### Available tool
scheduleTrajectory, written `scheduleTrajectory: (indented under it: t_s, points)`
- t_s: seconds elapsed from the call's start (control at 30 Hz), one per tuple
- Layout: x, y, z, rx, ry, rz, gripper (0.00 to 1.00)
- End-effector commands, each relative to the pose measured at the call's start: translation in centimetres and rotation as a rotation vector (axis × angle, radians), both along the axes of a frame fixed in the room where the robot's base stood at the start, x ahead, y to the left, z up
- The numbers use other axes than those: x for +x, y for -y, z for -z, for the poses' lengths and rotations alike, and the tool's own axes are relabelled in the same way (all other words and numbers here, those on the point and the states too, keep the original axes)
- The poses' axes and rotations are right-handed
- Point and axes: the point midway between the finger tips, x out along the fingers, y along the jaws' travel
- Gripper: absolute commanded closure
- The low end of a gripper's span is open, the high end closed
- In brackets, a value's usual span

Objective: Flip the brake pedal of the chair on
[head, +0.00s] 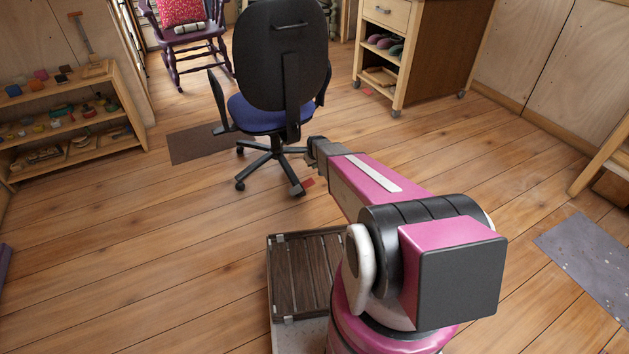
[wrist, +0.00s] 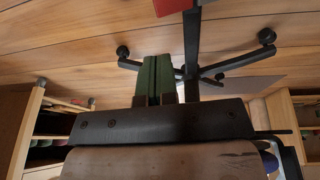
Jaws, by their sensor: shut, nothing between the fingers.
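The office chair (head: 280,55) has a black back, a blue seat and a black star base on castors. A small red pedal (head: 308,182) shows low by the near castor of the base. In the wrist view the red pedal (wrist: 172,6) is cut by the top edge, at the end of a black leg of the chair base (wrist: 192,45). My gripper (wrist: 157,58) has its green fingers together, with nothing between them. In the head view its dark end (head: 318,150) is beside the chair base, above and right of the pedal. The fingertips are hard to make out there.
A wooden cabinet on castors (head: 435,50) stands behind right, with a small red thing (head: 366,92) on the floor near it. A low shelf (head: 75,120) is at left, a purple rocking chair (head: 187,45) at the back. A dark mat (head: 195,145) lies left of the chair.

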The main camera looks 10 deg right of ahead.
Motion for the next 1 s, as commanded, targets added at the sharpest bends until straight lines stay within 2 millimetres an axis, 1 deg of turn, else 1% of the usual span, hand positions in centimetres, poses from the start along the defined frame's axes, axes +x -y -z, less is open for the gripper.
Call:
scheduleTrajectory:
  t_s: [0.3,0.37,0.47,0.57,0.9,1.0]
  points:
    - [0.0,0.0,0.1,0.000,-0.001,0.000,1.00]
    - [0.1,0.0,0.3,0.000,-0.001,0.000,1.00]
    - [0.4,0.0,1.2,-0.001,-0.002,0.000,1.00]
    - [0.9,0.0,2.8,0.000,-0.003,0.000,1.00]
    - [2.9,-0.1,8.9,-0.001,-0.002,0.000,1.00]
    - [3.2,0.0,10.4,0.000,-0.002,0.001,1.00]
